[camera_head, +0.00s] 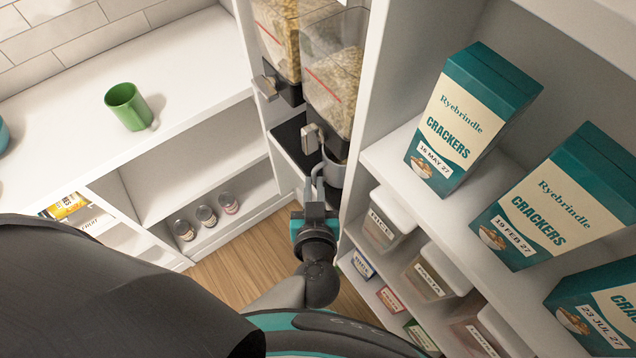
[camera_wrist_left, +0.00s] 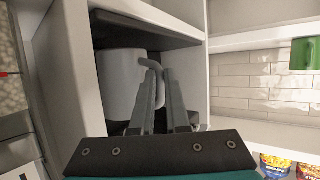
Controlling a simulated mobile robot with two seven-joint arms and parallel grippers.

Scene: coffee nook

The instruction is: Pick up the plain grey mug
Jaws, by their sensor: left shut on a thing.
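The plain grey mug (camera_head: 333,173) stands in the narrow compartment under the grain dispensers, mostly hidden by the dispenser and my gripper. In the left wrist view the mug (camera_wrist_left: 117,82) looks upright, with its curved handle toward my fingers. My left gripper (camera_head: 316,184) reaches into the compartment from below. In the left wrist view its fingers (camera_wrist_left: 160,76) are shut on the mug's handle. I cannot tell whether the mug's base touches the surface under it. My right gripper is not in view.
Two grain dispensers (camera_head: 336,85) hang directly above the mug. White compartment walls stand close on both sides. A green mug (camera_head: 127,106) stands on the white counter (camera_head: 185,85) at left. Cracker boxes (camera_head: 470,118) and labelled containers (camera_head: 389,219) fill the right shelves.

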